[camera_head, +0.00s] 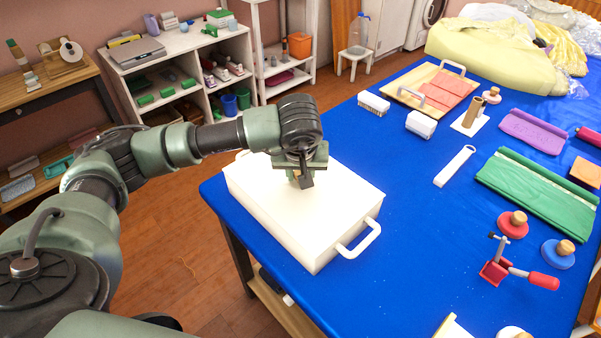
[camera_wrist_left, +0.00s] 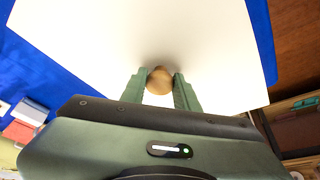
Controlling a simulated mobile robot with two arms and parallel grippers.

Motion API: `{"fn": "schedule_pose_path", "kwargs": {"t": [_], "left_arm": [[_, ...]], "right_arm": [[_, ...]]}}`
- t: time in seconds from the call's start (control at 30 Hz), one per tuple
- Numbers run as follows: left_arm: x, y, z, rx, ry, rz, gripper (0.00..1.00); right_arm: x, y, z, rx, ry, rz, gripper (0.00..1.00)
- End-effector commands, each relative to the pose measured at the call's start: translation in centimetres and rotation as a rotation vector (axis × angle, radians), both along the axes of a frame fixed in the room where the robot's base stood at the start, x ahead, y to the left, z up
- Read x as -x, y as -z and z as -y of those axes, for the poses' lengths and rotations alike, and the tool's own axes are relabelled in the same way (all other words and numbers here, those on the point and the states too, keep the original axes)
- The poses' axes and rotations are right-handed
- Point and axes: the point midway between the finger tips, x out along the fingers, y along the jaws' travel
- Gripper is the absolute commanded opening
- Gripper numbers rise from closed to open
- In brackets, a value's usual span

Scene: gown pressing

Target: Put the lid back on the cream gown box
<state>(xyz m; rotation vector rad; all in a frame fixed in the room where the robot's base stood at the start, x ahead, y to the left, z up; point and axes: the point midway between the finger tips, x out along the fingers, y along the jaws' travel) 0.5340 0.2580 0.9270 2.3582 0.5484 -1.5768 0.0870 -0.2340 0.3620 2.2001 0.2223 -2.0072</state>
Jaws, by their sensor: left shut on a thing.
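The cream gown box (camera_head: 322,257) stands on the near left corner of the blue-covered table, with a pale handle at its front right. Its flat pale lid (camera_head: 262,192) lies over the top of the box. I see no clear gap between them, but cannot tell whether the lid is fully seated. My left gripper (camera_head: 303,182) points down over the middle of the lid. In the left wrist view its fingers (camera_wrist_left: 160,88) are shut on the lid's round wooden knob (camera_wrist_left: 160,80). My right gripper is not in view.
Bare blue cloth lies right of the box. Shelves (camera_head: 190,60) stand behind my left arm.

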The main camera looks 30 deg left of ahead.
Motion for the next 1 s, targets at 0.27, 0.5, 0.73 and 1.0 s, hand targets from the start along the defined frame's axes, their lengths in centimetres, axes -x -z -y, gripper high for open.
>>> {"fn": "schedule_pose_path", "kwargs": {"t": [0.27, 0.5, 0.73, 1.0], "left_arm": [[-0.01, 0.2, 0.0, 0.0, 0.0, 0.001, 0.0], [0.0, 0.3, 0.0, 0.0, 0.0, 0.0, 0.0], [0.0, 0.28, -0.01, 0.0, 0.0, 0.0, 0.0], [-0.01, 0.29, -0.01, 0.0, 0.0, 0.0, 0.56]], "right_arm": [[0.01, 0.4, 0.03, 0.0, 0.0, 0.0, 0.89], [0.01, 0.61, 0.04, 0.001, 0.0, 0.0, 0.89], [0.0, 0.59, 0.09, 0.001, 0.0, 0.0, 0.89], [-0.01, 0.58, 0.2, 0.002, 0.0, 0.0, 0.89]]}}
